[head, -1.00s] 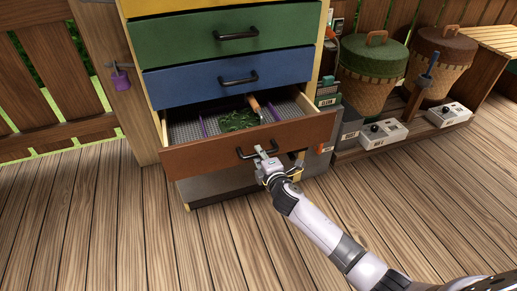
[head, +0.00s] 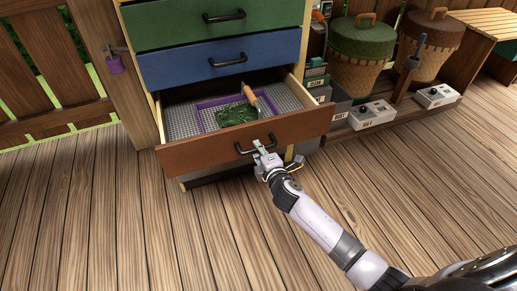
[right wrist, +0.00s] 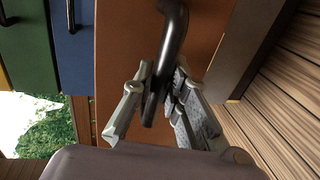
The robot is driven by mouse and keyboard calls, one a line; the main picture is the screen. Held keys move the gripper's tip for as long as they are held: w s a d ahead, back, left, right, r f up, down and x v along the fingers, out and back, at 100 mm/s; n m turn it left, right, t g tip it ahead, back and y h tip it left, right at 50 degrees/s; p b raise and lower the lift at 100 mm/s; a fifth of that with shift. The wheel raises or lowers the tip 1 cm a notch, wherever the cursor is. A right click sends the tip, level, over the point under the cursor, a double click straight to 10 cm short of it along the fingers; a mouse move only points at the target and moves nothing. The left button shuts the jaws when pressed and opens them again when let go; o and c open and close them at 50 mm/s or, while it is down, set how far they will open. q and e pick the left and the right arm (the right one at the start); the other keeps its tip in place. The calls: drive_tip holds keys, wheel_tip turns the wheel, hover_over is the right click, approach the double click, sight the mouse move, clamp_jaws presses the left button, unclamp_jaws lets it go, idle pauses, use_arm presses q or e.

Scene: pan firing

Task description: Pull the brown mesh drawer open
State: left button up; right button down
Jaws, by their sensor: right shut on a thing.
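The brown mesh drawer (head: 205,151) stands well out of the cabinet in the head view, below the blue drawer. Its mesh floor shows, with a purple frame, a green leafy patch and a wooden-handled tool in it. Its black handle (head: 247,150) is on the front face, and it also shows large in the right wrist view (right wrist: 172,45). My right gripper (head: 262,150) is at the handle with its fingers on either side of the bar, shut on it, as the right wrist view also shows (right wrist: 157,100). My left gripper is out of view.
The blue drawer (head: 190,66) and green drawer (head: 170,28) above are shut. Grey control boxes (head: 372,114) and lidded baskets (head: 361,45) stand to the right. A wooden fence is behind on the left. The plank floor in front is clear.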

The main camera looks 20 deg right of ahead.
drive_tip(key=c, duration=1.6)
unclamp_jaws()
drive_tip(key=shift+o, duration=0.2)
drive_tip(key=v, duration=1.2)
